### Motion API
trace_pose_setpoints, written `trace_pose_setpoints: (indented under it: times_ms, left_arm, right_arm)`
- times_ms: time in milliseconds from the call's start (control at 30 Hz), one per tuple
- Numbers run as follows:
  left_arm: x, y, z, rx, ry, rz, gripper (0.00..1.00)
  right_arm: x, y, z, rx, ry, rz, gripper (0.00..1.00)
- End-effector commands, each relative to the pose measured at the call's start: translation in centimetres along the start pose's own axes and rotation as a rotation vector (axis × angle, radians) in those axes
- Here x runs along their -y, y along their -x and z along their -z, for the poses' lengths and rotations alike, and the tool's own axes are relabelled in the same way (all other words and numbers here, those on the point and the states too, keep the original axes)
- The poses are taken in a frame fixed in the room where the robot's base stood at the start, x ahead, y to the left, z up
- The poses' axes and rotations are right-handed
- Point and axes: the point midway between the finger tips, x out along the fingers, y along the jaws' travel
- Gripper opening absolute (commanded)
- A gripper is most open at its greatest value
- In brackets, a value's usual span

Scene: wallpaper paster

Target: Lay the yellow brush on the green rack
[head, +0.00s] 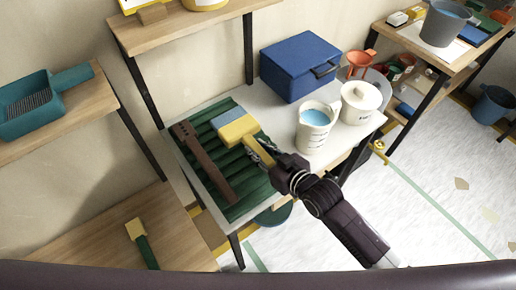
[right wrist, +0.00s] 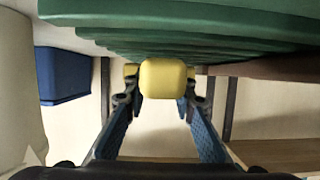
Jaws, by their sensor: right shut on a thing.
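The yellow brush (head: 234,128), with a blue-grey bristle end, is over the upper part of the green rack (head: 240,208), its handle pointing toward the lower right. My right gripper (head: 262,152) is shut on the handle. In the right wrist view the yellow handle end (right wrist: 163,78) shows between the two fingers, close to the ribbed green rack (right wrist: 190,18). I cannot tell whether the brush touches the rack. The gripper hides part of the handle. My left gripper is not in view.
A brown strip-like tool (head: 203,163) lies on the rack's left side. A green-handled tool (head: 141,243) lies on the lower wooden table.

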Motion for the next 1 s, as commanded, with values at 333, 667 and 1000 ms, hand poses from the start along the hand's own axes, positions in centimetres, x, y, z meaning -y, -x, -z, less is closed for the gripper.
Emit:
trace_pose_setpoints:
  times_ms: [333, 667, 1000]
  left_arm:
    - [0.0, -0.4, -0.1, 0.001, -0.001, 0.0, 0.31]
    - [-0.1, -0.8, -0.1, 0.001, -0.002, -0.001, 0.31]
    - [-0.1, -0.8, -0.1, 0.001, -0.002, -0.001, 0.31]
  right_arm:
    - [0.0, -0.2, -0.5, -0.002, 0.0, 0.0, 0.0]
    - [0.0, -0.5, -1.1, -0.003, 0.0, 0.0, 0.0]
    - [0.0, -0.5, -1.2, -0.002, 0.0, 0.0, 0.44]
